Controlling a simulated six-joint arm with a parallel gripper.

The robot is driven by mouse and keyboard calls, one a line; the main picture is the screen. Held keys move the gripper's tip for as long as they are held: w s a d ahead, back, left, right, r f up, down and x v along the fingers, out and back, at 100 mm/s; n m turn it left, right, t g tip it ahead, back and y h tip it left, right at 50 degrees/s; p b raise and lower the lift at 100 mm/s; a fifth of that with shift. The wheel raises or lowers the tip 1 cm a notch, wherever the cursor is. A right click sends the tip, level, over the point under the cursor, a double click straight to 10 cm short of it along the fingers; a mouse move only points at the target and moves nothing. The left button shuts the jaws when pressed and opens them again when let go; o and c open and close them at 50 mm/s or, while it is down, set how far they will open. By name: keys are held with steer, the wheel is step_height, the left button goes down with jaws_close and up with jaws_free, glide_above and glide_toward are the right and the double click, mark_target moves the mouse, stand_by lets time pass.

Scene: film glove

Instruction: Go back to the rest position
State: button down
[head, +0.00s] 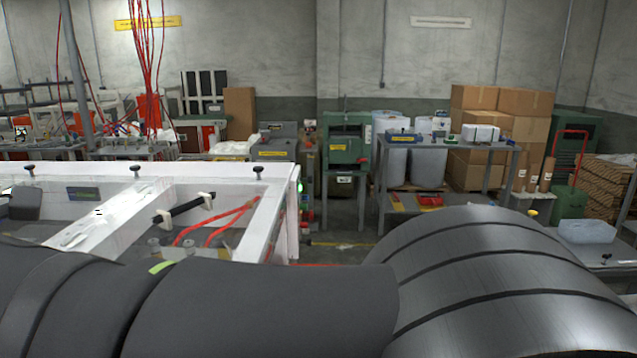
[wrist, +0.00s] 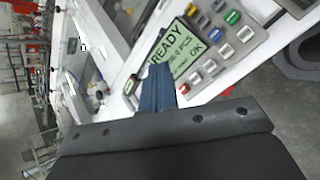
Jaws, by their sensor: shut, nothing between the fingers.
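My gripper (wrist: 158,76) shows in the wrist view, its blue fingers together with nothing visible between them. The fingertips lie in the picture just left of a control panel (wrist: 208,72) with a green display and several coloured buttons. The display reads READY, with PCS and OK also legible. I cannot tell whether the fingers touch the panel. In the head view, my own dark arm links fill the foreground and the gripper does not show.
A white machine frame (head: 225,172) with red tubes inside stands at the left, close behind my arm. A grey workbench (head: 465,150) and stacked cardboard boxes (head: 500,105) stand farther back at the right. Some grey floor shows between the frame and the workbench.

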steer(key=shift+f, duration=3.05)
step_height(320, 180, up, 7)
steer(key=a+f+g, duration=0.5)
steer(key=shift+a+f+m, duration=0.3)
steer(key=a+g, duration=0.1)
steer(key=a, duration=0.1)
steer(key=a+f+g+y, duration=0.1)
steer(key=g, duration=0.1)
steer(key=a+f+g, duration=0.1)
steer(key=a, duration=0.1)
steer(key=shift+w+a+f+m+g, duration=0.2)
steer(key=shift+w+a+m+g, duration=0.05)
steer(key=shift+a+m+g, duration=0.05)
steer(key=shift+w+a+m+g+y, duration=0.15)
steer(key=shift+w+a+g+y, duration=0.2)
steer(key=shift+a+g+y, duration=0.35)
steer(key=shift+w+a+m+g+y, duration=0.15)
steer(key=shift+w+a+g+y, duration=0.25)
steer(key=shift+a, duration=0.6)
steer(key=shift+s+r, duration=0.1)
steer(key=d+r+m+t+h, duration=0.1)
steer(key=d+r+m, duration=0.3)
steer(key=d, duration=0.4)
steer(key=s+d+r+m+t+h, duration=0.1)
steer(key=d+r+m+h, duration=0.2)
steer(key=d+r, duration=0.4)
steer(key=shift+s+d+m+t, duration=0.15)
steer(key=shift+d+m+t, duration=0.25)
steer(key=shift+m, duration=0.3)
